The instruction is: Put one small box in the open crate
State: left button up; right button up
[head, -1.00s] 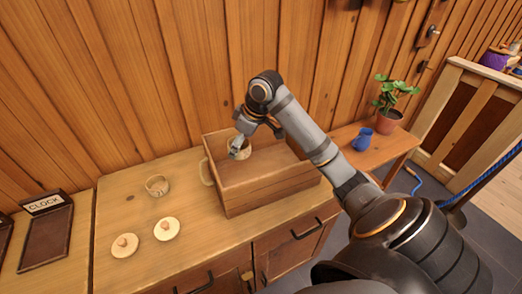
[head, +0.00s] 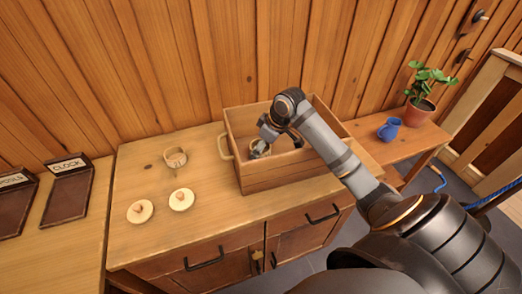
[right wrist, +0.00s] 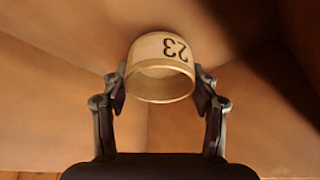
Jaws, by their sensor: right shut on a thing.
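The open crate (head: 290,174) is a wooden box with a rope-like handle on its left side, standing on the wooden counter. My right gripper (head: 260,150) reaches down inside it. In the right wrist view, my right gripper (right wrist: 160,90) is shut on a small round box (right wrist: 163,52), pale wood, marked 23, with its open mouth showing. Crate walls surround it; I cannot tell whether it touches the crate floor. Another small round box (head: 176,158) stands on the counter left of the crate. My left gripper is not in view.
Two round knobbed lids (head: 140,211) and (head: 181,199) lie on the counter in front of the free box. Dark trays, one labelled CLOCK (head: 69,190), are at the left. A blue jug (head: 389,130) and potted plant (head: 420,112) stand on a bench at the right.

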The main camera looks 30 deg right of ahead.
jog(key=shift+f, duration=0.9)
jog(key=shift+f, duration=0.1)
jog(key=o, duration=0.9)
jog(key=v, duration=1.2)
jog(key=shift+p, duration=0.4)
